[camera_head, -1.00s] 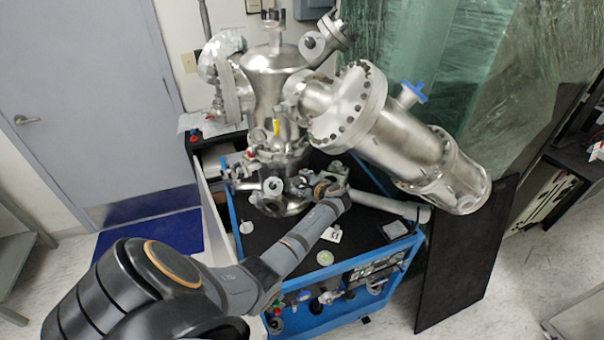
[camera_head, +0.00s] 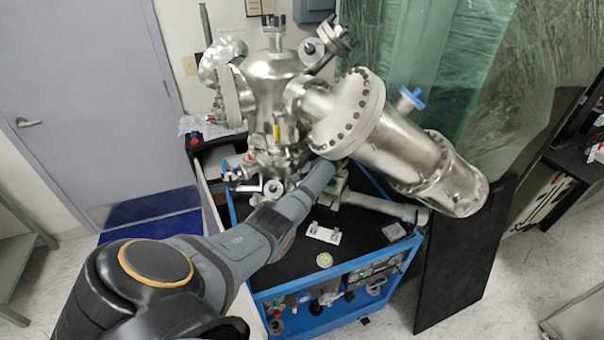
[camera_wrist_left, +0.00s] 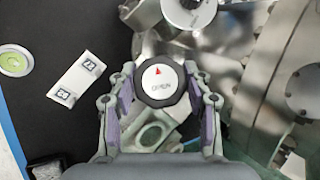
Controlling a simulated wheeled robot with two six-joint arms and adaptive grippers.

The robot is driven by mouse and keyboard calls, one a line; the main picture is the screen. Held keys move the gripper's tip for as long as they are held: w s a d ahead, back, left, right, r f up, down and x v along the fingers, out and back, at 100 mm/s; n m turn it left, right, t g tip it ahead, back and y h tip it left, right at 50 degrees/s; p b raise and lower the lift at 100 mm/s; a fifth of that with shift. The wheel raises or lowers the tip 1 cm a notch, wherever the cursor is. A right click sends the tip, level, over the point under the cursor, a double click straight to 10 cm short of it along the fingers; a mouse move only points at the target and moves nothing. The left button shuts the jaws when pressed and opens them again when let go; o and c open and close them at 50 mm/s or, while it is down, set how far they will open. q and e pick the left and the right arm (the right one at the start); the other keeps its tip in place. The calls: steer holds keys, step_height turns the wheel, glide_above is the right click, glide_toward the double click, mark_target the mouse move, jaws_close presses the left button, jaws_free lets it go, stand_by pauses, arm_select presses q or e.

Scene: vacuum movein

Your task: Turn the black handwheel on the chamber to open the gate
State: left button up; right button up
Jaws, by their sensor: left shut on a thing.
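The black handwheel (camera_wrist_left: 161,87) shows in the left wrist view, with a white face marked OPEN and a red arrow pointing toward the top of the picture. My left gripper (camera_wrist_left: 159,75) is shut on it, with one finger on each side of the rim. In the head view my left arm reaches to the steel chamber (camera_head: 272,85), and its far end, the gripper and the handwheel are hidden behind the arm and chamber parts. The gate itself cannot be made out. My right gripper is in neither view.
A large steel cylinder (camera_head: 405,145) juts right from the chamber, close above my arm's far end. A black panel (camera_head: 465,250) stands at the right.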

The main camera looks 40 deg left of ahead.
arm_select(q)
steer(key=shift+n+h, duration=0.4)
steer(key=shift+f, duration=0.1)
steer(key=o, duration=1.2)
steer(key=shift+c, duration=0.2)
